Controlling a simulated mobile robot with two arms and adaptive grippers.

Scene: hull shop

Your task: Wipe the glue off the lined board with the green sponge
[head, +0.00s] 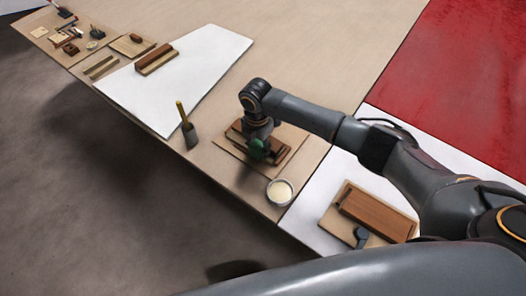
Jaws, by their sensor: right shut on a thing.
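My right gripper (260,138) reaches in from the right and points down. It is shut on the green sponge (258,151), of which only a small part shows. The sponge is over a light wooden board (229,148) that carries a dark brown wooden piece (281,153). I cannot tell if the sponge touches the board. The gripper hides the middle of this board, and no lines or glue can be made out on it. My left gripper is not in view.
A bowl of pale stuff (279,191) stands near the table edge, with a pot holding a yellow-handled brush (188,133) to the left. Another board with a brown block (378,213) lies at the right. White sheets (200,75) and small tools (70,48) lie farther off.

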